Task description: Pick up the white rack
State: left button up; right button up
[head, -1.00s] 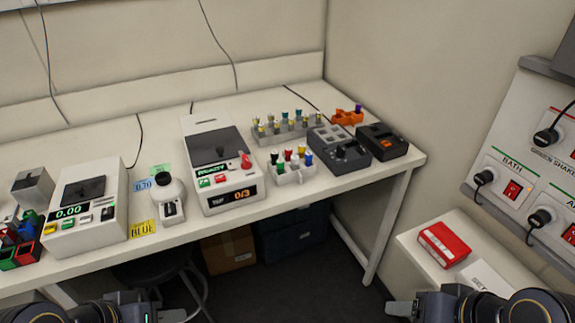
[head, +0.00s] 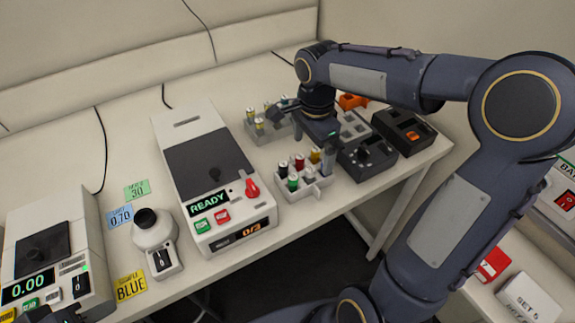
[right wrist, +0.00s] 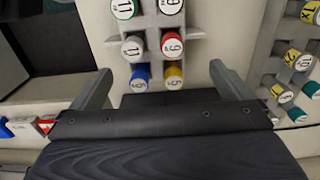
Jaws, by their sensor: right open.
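The white rack (head: 316,190) stands on the bench right of the READY device and holds several vials with black, red, green, yellow and blue caps. In the right wrist view the white rack (right wrist: 195,32) is at the top centre, its vials seen from above. My right gripper (head: 324,150) is over the rack's back right side and hides part of it. In the right wrist view my right gripper (right wrist: 160,80) is open and empty, its fingers spread on either side of the rack's near end. A piece of my left gripper (head: 58,315) shows at the bottom left; its jaws are not clear.
A grey rack (head: 268,128) of vials stands behind, partly hidden by my right arm; it also shows in the right wrist view (right wrist: 268,60). The READY device (head: 190,115) is left of the white rack. Dark grey devices (head: 372,160) stand close on its right.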

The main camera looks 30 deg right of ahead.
aim_at(304, 178)
jog(key=shift+s+f, duration=0.25)
jog(key=shift+f, duration=0.8)
notch_tip(304, 178, down, 5)
jog(key=shift+r+p, duration=0.1)
jog(key=shift+p, duration=0.2)
jog(key=c, duration=1.1)
